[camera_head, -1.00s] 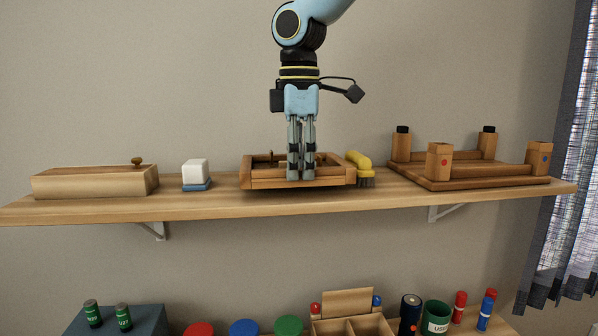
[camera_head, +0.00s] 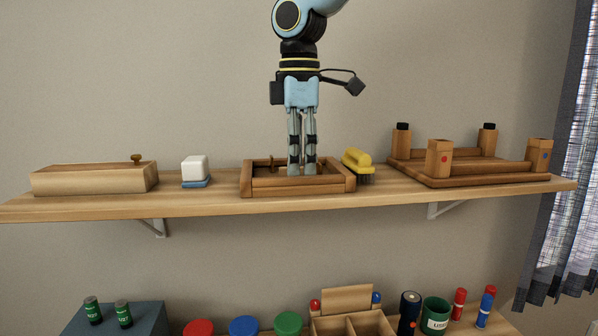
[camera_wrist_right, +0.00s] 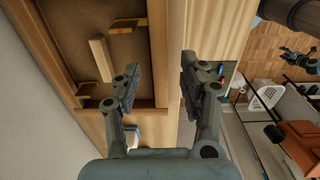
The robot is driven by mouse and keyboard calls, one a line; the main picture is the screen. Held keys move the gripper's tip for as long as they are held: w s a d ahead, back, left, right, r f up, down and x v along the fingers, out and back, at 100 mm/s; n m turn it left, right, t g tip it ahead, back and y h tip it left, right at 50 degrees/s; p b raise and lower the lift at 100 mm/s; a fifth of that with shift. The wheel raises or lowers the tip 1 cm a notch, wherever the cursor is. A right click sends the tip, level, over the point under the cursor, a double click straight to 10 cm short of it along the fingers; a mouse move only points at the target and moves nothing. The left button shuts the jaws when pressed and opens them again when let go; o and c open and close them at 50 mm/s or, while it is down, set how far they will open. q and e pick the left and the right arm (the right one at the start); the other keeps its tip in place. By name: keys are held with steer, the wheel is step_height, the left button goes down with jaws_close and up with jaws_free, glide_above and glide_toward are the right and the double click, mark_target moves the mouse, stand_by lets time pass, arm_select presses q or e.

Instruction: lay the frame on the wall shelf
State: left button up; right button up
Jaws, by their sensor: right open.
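The wooden frame (camera_head: 262,188) lies on the wall shelf (camera_head: 210,204), near its middle. In the wrist view the frame (camera_wrist_right: 157,60) fills the upper left, with small wooden pieces inside it. My right gripper (camera_head: 303,173) points straight down over the frame, fingers parted. In the wrist view the right gripper (camera_wrist_right: 160,85) is open, one finger over the frame and the other out past its front side. Whether a finger touches the frame I cannot tell. A small dark arm end at the wrist view's right may be my left gripper (camera_wrist_right: 299,54); its fingers are too small to read.
A yellow brush (camera_head: 357,160) stands close at the frame's right. Left of the frame are a white-and-blue block (camera_head: 195,172) and a wooden box (camera_head: 90,181). A wooden rack with posts (camera_head: 470,172) stands at the right. Bare shelf shows between them. Below is a desk with several items.

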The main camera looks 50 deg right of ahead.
step_height(320, 180, up, 10)
steer(key=shift+s+f, duration=0.15)
steer(key=shift+f, duration=0.05)
steer(key=shift+a, duration=0.1)
stand_by(0.4)
